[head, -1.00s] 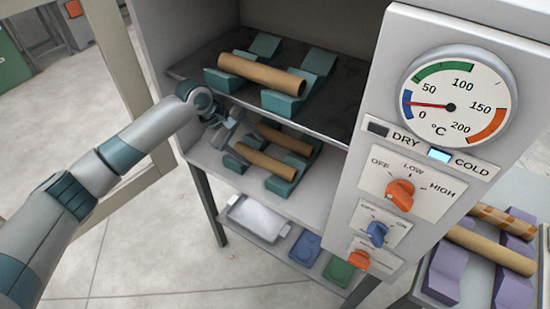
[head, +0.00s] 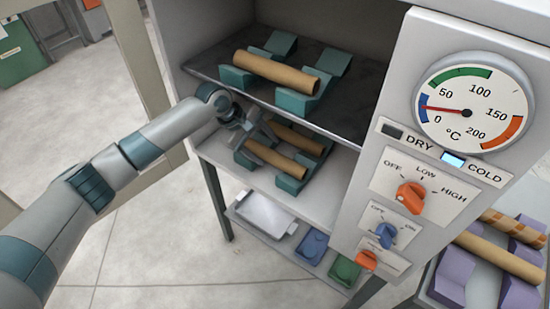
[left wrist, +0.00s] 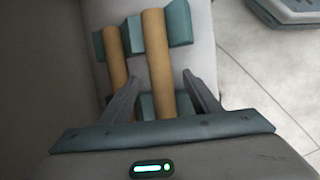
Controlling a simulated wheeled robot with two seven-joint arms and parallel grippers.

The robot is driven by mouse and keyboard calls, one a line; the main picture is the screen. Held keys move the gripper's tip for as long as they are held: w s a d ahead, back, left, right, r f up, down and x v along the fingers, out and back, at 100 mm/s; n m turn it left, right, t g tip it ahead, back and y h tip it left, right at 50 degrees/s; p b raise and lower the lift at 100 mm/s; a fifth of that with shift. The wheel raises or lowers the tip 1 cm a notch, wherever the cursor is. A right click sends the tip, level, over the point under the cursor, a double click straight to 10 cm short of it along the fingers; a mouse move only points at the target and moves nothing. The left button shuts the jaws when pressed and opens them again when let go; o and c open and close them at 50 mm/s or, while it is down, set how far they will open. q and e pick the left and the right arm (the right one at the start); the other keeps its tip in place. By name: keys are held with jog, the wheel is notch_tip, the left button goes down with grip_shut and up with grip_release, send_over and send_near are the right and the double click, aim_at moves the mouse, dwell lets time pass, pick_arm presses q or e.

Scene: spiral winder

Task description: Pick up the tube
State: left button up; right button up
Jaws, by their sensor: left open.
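Two tan cardboard tubes lie side by side on teal cradles (head: 291,184) on the lower shelf of the oven-like cabinet: a front tube (head: 280,160) and a back tube (head: 299,138). My left gripper (head: 258,146) is open at the left end of these tubes. In the left wrist view, its fingers (left wrist: 162,78) stand on either side of the front tube (left wrist: 157,50), and the back tube (left wrist: 115,60) lies outside the left finger. I cannot tell whether the fingers touch the tube. A third tube (head: 275,72) rests on the upper shelf. My right gripper is not in view.
The dark upper shelf (head: 345,125) hangs just above the left gripper. The control panel (head: 392,150) with dial and knobs is at the right. A rack below holds a white tray (head: 266,214). More tubes (head: 500,255) lie on purple cradles at the right.

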aim_at(271, 155)
pick_arm(q)
jog(key=shift+w+d+f+p, duration=0.1)
jog(key=shift+d+f+p, duration=0.25)
jog(key=shift+f, duration=0.25)
jog(key=x, duration=0.3)
jog(key=shift+a+p, duration=0.1)
jog(key=shift+p, duration=0.25)
jog(key=shift+w+f, duration=0.1)
jog(key=shift+f, duration=0.25)
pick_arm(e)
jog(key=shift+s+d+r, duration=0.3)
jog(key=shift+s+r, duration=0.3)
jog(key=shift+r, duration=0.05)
pick_arm(q)
jog(key=shift+c, duration=0.4)
jog(key=c, duration=1.1)
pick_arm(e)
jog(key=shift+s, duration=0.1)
